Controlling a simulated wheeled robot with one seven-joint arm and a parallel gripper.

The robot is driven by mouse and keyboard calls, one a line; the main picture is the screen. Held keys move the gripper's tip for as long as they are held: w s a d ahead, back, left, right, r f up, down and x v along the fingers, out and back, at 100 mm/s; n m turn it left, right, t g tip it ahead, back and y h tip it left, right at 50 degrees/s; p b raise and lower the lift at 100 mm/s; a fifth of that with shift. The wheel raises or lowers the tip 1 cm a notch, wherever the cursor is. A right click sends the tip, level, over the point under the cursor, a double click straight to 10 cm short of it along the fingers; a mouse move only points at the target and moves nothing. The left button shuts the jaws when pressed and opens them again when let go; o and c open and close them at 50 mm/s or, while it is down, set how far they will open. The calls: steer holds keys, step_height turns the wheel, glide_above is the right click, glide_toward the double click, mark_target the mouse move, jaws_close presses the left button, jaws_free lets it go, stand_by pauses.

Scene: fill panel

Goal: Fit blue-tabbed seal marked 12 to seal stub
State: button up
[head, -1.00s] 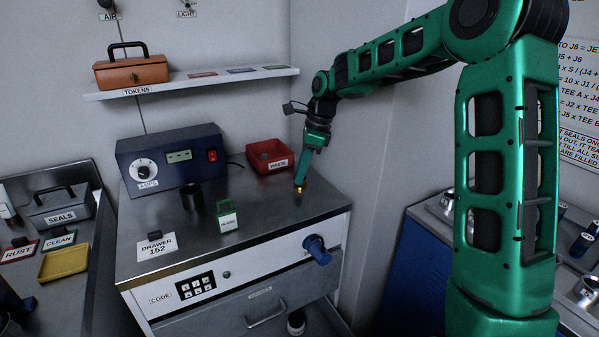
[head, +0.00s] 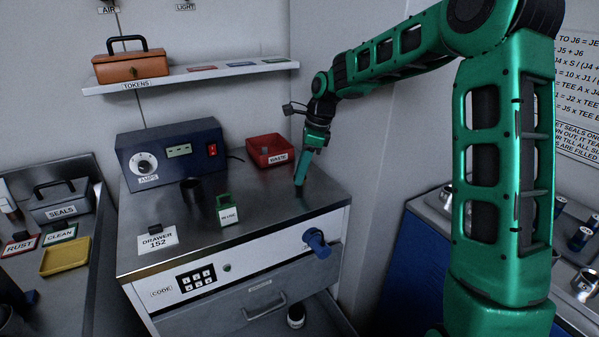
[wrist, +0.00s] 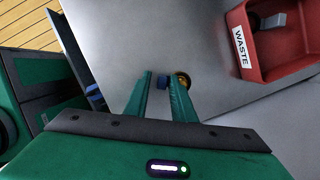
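My gripper (wrist: 162,80) points down at the right part of the metal cabinet top (head: 270,195). It also shows in the head view (head: 299,188). Its two green fingers are apart. In the wrist view, a small dark blue piece (wrist: 162,84) shows between the fingertips, with gaps on both sides. It looks like the blue tab of a seal, but no mark 12 is legible. A gold ring-like piece (wrist: 184,78) shows just beyond the right finger. Whether it joins the blue piece I cannot tell. I cannot make out the seal stub for certain.
A red WASTE bin (head: 270,150) stands behind my gripper. A green tagged item (head: 226,210), a dark cup (head: 192,192) and the AMPS box (head: 171,155) are to the left. A blue knob (head: 316,241) juts from the cabinet front.

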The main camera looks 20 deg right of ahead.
steer(key=shift+w+d+r, duration=0.15)
steer(key=shift+w+r, duration=0.05)
steer(key=shift+w, duration=0.05)
steer(key=shift+d+r, duration=0.1)
steer(key=shift+r, duration=0.25)
steer(key=v, duration=0.6)
steer(key=shift+s, duration=0.2)
steer(key=shift+s+r, duration=0.1)
